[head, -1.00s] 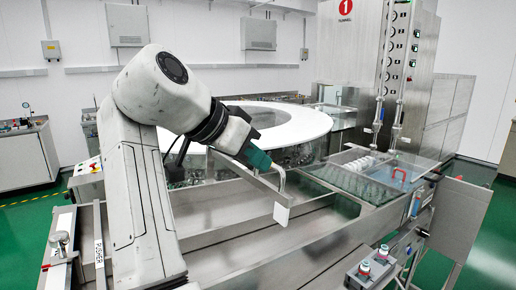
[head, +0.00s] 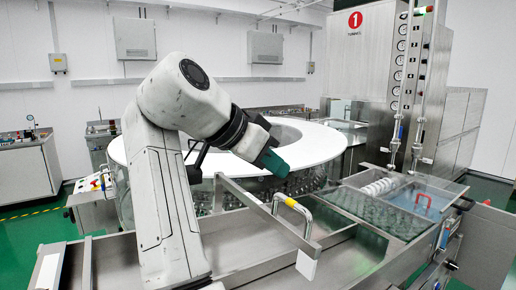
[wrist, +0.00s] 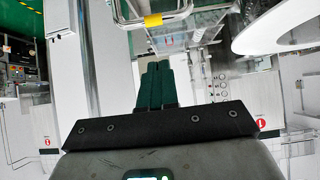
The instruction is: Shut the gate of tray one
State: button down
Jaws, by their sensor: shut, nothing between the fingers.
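My gripper (head: 273,163) has dark green fingers. They are shut and empty, pointing down to the right above the near trough. In the wrist view the closed fingers (wrist: 155,68) point toward a bent metal handle with a yellow band (wrist: 153,20), apart from it. In the head view this handle (head: 291,204) stands on a long metal bar (head: 245,205) with a white plate (head: 307,265) hanging at its near end; it looks like a gate, but I cannot read a tray number. The gripper is above and left of the handle.
A large white ring table (head: 320,148) stands behind the trough. To the right are a tray with green contents (head: 375,212), a row of white items (head: 380,187) and a blue basin with a red handle (head: 423,201). A steel cabinet marked 1 (head: 370,60) stands behind.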

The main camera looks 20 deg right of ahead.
notch_tip(320, 180, down, 6)
jog(key=d+p, duration=0.1)
jog(key=d, duration=0.1)
jog(key=shift+w+r+p, duration=0.2)
jog(key=shift+w+p, duration=0.1)
jog(key=shift+p, duration=0.05)
jog(key=shift+d+f, duration=0.1)
